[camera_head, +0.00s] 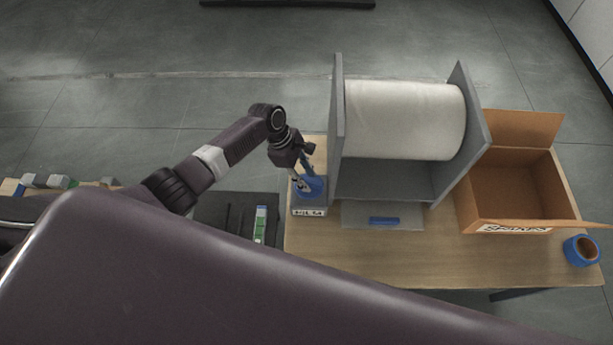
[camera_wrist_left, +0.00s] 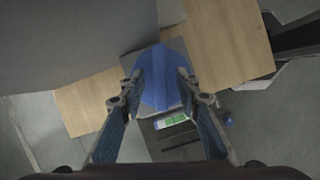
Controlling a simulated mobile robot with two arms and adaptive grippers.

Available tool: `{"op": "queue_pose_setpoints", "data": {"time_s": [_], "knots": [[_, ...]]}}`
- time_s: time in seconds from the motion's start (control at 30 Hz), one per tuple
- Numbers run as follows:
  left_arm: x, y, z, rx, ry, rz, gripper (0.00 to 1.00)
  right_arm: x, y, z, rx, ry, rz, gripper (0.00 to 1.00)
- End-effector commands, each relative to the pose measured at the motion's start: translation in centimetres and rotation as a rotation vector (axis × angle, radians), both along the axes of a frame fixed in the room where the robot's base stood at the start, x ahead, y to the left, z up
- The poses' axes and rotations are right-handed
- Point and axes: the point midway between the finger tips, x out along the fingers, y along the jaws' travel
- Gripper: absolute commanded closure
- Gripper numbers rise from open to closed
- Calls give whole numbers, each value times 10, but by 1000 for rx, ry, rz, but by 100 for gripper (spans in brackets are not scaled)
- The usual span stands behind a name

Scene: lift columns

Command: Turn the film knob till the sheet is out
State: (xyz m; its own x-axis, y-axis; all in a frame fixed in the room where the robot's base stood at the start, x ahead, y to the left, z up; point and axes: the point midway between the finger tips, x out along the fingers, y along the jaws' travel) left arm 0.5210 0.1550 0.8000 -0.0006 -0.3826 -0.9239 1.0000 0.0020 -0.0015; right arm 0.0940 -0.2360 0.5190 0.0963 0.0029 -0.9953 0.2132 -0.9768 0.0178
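The white film roll (camera_head: 405,118) hangs between two grey side panels of a stand on the wooden table. The blue film knob (camera_head: 314,187) sits at the left of the stand, behind a small white label. In the left wrist view the knob (camera_wrist_left: 158,80) is a blue disc with a raised part across its middle. My left gripper (camera_head: 303,180) is at the knob. Its two fingers (camera_wrist_left: 159,76) stand apart on either side of the knob's middle, with blue showing between them. I cannot make out a separate sheet. My right gripper is out of view.
A grey plate with a blue bar (camera_head: 384,221) lies in front of the roll. An open cardboard box (camera_head: 513,190) and a blue tape roll (camera_head: 581,251) are at the right. A dark tray (camera_head: 232,215) is left of the table. My arm covers the foreground.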

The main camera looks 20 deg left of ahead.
Motion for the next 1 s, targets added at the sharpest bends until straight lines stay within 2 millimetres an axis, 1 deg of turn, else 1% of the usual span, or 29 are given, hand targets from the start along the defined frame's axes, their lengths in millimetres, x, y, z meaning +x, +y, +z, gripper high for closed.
{"op": "queue_pose_setpoints", "data": {"time_s": [0.03,0.1,0.27,0.53,0.83,1.0], "knots": [[0,0,-1,0,0,0,70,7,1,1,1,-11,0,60],[0,0,-1,0,-1,-1,70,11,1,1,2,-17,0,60],[0,0,-1,0,-1,-1,71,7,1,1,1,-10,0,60],[0,0,-1,0,-1,0,100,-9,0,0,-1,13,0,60],[1,0,-1,0,-1,-13,100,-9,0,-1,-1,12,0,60],[1,0,-2,0,-1,-67,100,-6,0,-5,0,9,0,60]]}}
